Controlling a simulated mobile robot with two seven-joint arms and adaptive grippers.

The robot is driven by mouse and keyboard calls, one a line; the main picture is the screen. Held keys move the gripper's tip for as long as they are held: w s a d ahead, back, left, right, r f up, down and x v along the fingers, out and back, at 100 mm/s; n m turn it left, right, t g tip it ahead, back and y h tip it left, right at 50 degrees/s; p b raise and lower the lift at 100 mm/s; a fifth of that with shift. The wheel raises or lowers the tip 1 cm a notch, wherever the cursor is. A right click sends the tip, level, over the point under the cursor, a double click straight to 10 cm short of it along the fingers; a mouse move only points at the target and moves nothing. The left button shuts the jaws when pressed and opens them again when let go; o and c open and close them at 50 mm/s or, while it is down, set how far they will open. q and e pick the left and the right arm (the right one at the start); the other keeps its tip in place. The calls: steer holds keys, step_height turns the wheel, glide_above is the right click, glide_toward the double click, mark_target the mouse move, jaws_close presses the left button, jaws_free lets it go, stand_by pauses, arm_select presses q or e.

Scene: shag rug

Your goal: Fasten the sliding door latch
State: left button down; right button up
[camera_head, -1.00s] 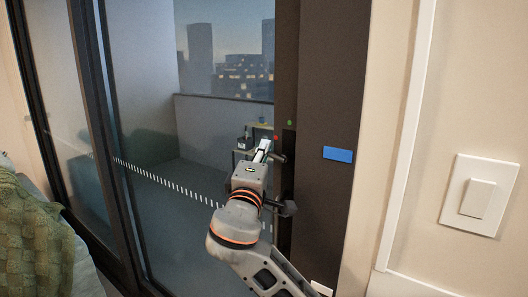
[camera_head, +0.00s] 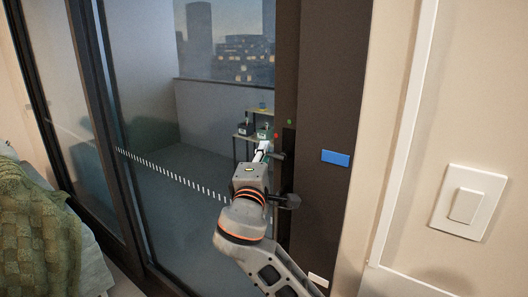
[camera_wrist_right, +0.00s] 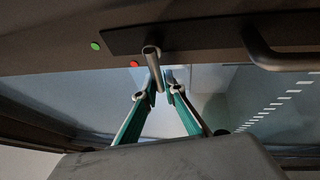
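The sliding door (camera_head: 170,140) is glass in a dark frame. The latch (camera_head: 277,156) is a short dark lever on the frame, beside a red dot (camera_head: 276,136) and below a green dot (camera_head: 289,122). My right gripper (camera_head: 264,150) is at the lever. In the right wrist view its two teal-sided fingers (camera_wrist_right: 163,80) converge at the rounded lever (camera_wrist_right: 152,58), next to the red dot (camera_wrist_right: 134,64); the green dot (camera_wrist_right: 95,45) is farther left. The narrow fingertips overlap the lever, so I cannot tell whether they grip it. My left gripper is not in view.
A dark handle (camera_head: 288,201) sticks out below the latch, close to my right wrist. A blue plate (camera_head: 335,157) is on the dark frame to the right. A light switch (camera_head: 467,203) is on the right wall. A green blanket (camera_head: 40,230) lies at lower left.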

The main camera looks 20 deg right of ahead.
steer(key=shift+o, duration=1)
steer(key=shift+f, duration=0.1)
steer(key=v, duration=0.7)
steer(key=shift+s, duration=0.2)
steer(key=shift+a, duration=0.1)
